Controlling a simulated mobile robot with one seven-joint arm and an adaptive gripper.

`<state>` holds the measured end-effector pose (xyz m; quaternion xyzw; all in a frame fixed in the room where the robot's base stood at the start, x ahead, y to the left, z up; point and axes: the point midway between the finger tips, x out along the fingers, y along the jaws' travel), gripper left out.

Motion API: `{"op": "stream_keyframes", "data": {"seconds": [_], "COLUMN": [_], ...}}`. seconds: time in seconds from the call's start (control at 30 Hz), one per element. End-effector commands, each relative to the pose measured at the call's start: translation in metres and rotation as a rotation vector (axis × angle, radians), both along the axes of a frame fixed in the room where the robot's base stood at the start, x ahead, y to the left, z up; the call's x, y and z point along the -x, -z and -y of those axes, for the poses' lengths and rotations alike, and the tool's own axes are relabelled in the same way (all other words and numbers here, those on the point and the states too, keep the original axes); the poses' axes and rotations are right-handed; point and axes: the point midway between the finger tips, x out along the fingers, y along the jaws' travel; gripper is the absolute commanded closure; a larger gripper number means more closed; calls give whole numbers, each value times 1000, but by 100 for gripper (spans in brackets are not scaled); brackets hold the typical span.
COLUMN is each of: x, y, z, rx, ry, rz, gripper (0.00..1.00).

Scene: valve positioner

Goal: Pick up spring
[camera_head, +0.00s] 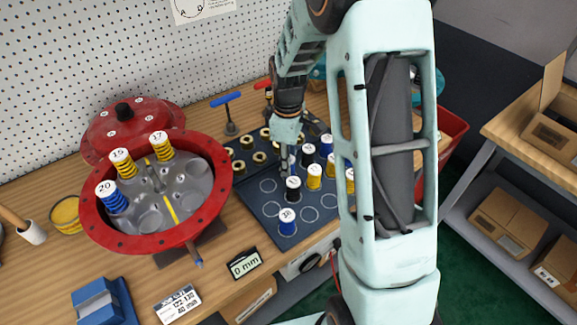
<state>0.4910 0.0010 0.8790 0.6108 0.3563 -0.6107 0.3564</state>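Several springs with white numbered caps stand upright on a dark mat (262,214). They include a blue spring (287,226) at the front, a black one (293,193) behind it and a yellow one (314,180) to its right. More black and yellow springs stand farther back, partly hidden by my arm. In the red round housing (217,205) stand a blue spring marked 20 (116,203) and two yellow springs marked 15 (126,170) and 17 (161,155). My gripper (290,168) points down among the back springs. Its fingertips are too small and covered to show what lies between them.
A red lid (123,115) leans behind the housing. Brass rings (239,167) and a blue-handled tool (229,108) are at the back. A 0 mm display (244,264), a label card (178,304) and a blue block (103,302) are at the front. A red bin (453,128) stands right.

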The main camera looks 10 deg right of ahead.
Motion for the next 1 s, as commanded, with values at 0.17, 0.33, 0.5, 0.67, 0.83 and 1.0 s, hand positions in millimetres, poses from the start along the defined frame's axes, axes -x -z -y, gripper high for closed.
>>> {"op": "stream_keyframes", "data": {"seconds": [0.17,0.33,0.5,0.67,0.83,1.0], "x": [0,0,0,0,-1,26], "y": [0,0,-3,-13,-35,-70], "z": [0,0,0,0,0,-3], "rx": [0,0,0,0,0,1], "ry": [0,0,0,0,1,-1], "rz": [0,0,1,1,2,3], "gripper": [98,100,100,100,100,100]}}
